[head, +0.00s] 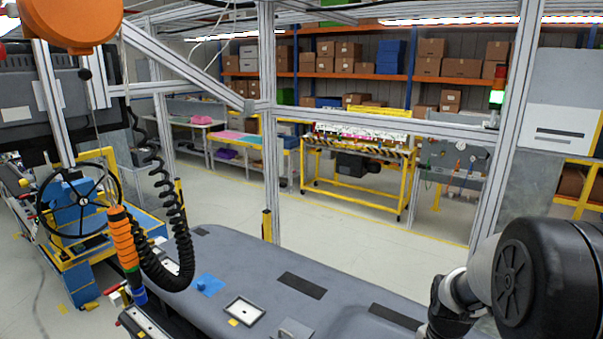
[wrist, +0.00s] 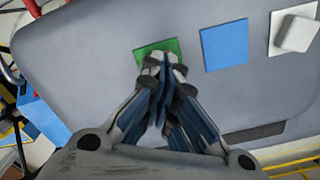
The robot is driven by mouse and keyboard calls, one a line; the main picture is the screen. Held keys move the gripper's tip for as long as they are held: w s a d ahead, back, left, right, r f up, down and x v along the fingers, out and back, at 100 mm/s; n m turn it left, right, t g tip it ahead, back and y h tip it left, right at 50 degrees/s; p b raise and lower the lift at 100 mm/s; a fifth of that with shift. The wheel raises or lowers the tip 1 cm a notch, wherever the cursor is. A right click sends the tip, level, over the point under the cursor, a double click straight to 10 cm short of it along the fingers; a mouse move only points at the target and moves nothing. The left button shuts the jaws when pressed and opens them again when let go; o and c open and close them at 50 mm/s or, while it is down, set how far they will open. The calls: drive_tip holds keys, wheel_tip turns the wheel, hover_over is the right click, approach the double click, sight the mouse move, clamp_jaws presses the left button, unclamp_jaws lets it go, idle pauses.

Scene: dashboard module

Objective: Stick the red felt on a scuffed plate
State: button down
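No red felt shows in either view. In the wrist view my gripper (wrist: 164,60) has its fingertips together over the lower edge of a green square (wrist: 146,49) on the grey dashboard (wrist: 90,85). Nothing shows between the tips, and I cannot tell whether they touch the square. A blue square (wrist: 225,46) lies to the right. Beyond it is a white plate (wrist: 279,22) with a pale block on it (wrist: 297,34). In the head view the dashboard (head: 340,310) carries dark plates (head: 302,285) (head: 395,317); scuffs on them are too small to tell.
A metal frame post (head: 269,130) stands behind.

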wheel_tip(320, 180, up, 8)
drive_tip(key=p, duration=0.4)
drive_tip(key=shift+f+p, duration=0.25)
drive_tip(key=shift+p, duration=0.1)
drive_tip(key=shift+a+b, duration=0.1)
drive_tip(key=shift+b, duration=0.2)
drive_tip(key=s+a+f+n+t+b, duration=0.2)
drive_tip(key=s+a+f+n+b, duration=0.4)
drive_tip(key=b, duration=0.8)
drive_tip(key=s+a+f+n+t+b, duration=0.2)
drive_tip(key=s+a+f+n+b, duration=0.3)
drive_tip(key=s+b, duration=0.8)
drive_tip(key=shift+s+a+f+n+t+b, duration=0.3)
drive_tip(key=shift+a+n+b, duration=0.25)
drive_tip(key=shift+n, duration=0.35)
drive_tip(key=shift+f, duration=0.1)
